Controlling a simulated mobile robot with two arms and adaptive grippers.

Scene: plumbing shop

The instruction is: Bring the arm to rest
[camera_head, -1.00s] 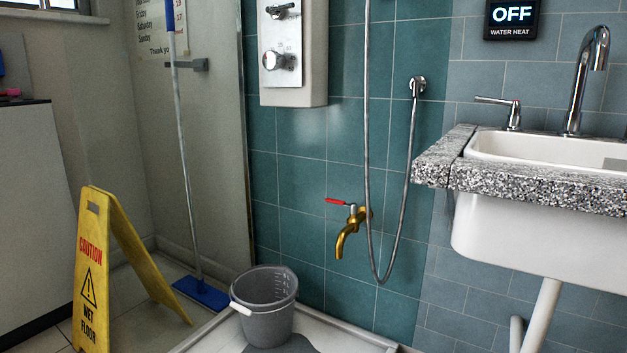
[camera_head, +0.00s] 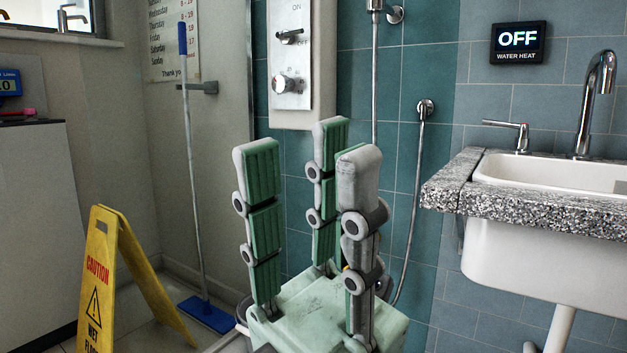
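My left gripper (camera_head: 311,160) stands in the lower middle of the head view. It has a pale green palm and three jointed grey fingers with green pads. The fingers point up and are spread apart, with nothing between them. My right gripper is not in view.
A granite counter (camera_head: 540,203) with a white sink (camera_head: 545,262) stands at the right. A yellow caution sign (camera_head: 100,275) and a blue mop (camera_head: 206,313) stand at the left. A shower panel (camera_head: 290,75) and a hose (camera_head: 416,190) are on the wall behind the gripper.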

